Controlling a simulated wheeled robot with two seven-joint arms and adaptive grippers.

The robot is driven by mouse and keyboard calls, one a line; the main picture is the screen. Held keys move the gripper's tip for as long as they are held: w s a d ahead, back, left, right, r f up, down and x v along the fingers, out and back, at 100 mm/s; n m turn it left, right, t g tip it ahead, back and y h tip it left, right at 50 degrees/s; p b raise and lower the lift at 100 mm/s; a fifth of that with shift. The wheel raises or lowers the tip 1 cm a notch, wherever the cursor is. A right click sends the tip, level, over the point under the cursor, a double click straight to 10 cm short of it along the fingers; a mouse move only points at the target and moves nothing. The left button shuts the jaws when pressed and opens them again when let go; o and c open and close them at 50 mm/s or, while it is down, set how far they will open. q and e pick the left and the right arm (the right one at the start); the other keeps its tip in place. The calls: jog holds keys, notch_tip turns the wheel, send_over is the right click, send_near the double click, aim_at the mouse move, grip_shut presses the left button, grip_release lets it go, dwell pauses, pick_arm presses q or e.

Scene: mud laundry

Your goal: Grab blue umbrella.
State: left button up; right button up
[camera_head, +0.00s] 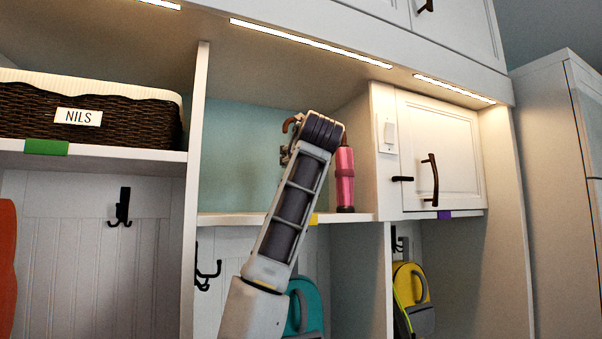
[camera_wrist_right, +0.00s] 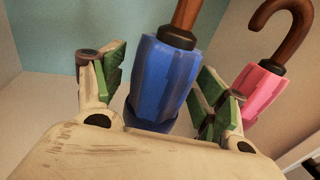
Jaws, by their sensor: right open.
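The blue umbrella (camera_wrist_right: 163,82) stands upright between the two green-padded fingers of my right gripper (camera_wrist_right: 160,75) in the right wrist view. The fingers are open, with a gap visible on the left side; on the right they come close to the umbrella, and contact is unclear. Its brown handle runs out of the top of that view. In the head view a brown hooked handle (camera_head: 291,122) shows beside my right wrist, and my arm hides the blue part. My left gripper is not in view.
A pink umbrella (camera_head: 345,180) stands close on the right, also in the wrist view (camera_wrist_right: 262,90). The shelf (camera_head: 235,218) has side walls and a ceiling above. A closed cabinet (camera_head: 445,155) is to the right, and a wicker basket (camera_head: 35,118) to the left.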

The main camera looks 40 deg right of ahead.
jog(key=shift+c, duration=0.4)
jog(key=c, duration=1.2)
jog(key=shift+c, duration=0.2)
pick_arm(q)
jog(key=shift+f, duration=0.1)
pick_arm(e)
jog(key=shift+r, duration=0.15)
jog(key=shift+s+r+b, duration=0.2)
jog(key=shift+r+b, duration=0.25)
jog(key=shift+r, duration=3)
pick_arm(q)
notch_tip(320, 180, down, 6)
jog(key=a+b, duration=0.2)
jog(key=b, duration=0.3)
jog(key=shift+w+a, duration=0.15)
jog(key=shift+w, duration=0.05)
pick_arm(e)
jog(key=s+a, duration=0.3)
jog(key=s, duration=0.6)
jog(key=s+a, duration=0.3)
jog(key=s, duration=0.6)
jog(key=shift+s, duration=0.3)
